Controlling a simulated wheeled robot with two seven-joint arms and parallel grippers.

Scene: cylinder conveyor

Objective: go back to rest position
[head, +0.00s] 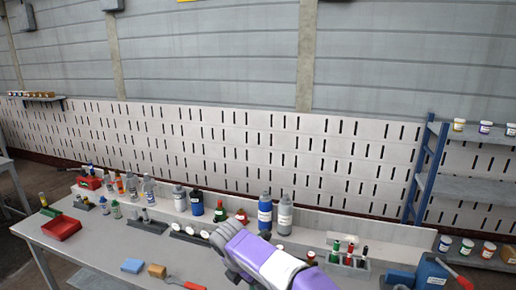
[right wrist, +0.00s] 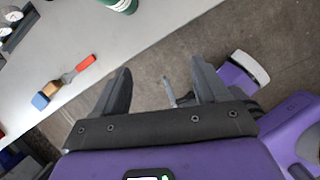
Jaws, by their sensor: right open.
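My right arm comes in from the bottom middle of the head view, with its dark gripper (head: 228,240) in front of the workbench (head: 85,245). In the right wrist view my right gripper (right wrist: 165,80) has its two dark fingers wide apart. No held object shows between them; grey floor and a thin grey part, hard to identify, show there. The bench edge lies to the upper left of the fingers in that view. My left gripper is not in view.
The bench holds several bottles (head: 265,213), a red tray (head: 61,227), a blue block (head: 132,266) and a red-handled tool (right wrist: 78,69). A rack of small bottles (head: 349,257) stands right of my arm. A blue-framed shelf (head: 425,170) is at the right. Bare floor (right wrist: 180,50) lies beyond the bench edge.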

